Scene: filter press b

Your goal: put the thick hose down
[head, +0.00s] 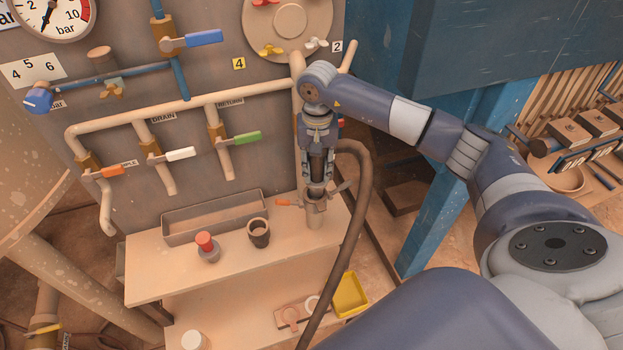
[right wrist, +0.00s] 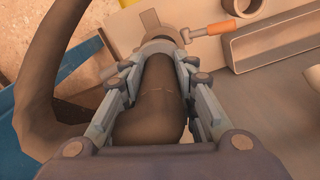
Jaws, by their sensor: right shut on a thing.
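The thick hose (head: 357,205) is dark brown. It arches out beside my right gripper and hangs down past the shelf's right end to the floor. My right gripper (head: 317,178) points down in the head view and is shut on the hose's dark end piece (right wrist: 158,95), which lies between both fingers in the right wrist view. Just beyond the fingertips is a grey metal coupling (head: 315,197) with an orange lever (right wrist: 215,28), above a short beige pipe stub (head: 315,221). I cannot tell whether the hose end is seated in the coupling. My left gripper is not in view.
The beige shelf (head: 150,279) carries a grey tray (head: 213,217), a red-topped fitting (head: 207,246) and a dark cup (head: 259,233). A yellow tray (head: 350,296) sits lower. Pipes with coloured levers cover the panel behind. A blue post (head: 432,225) stands at the right.

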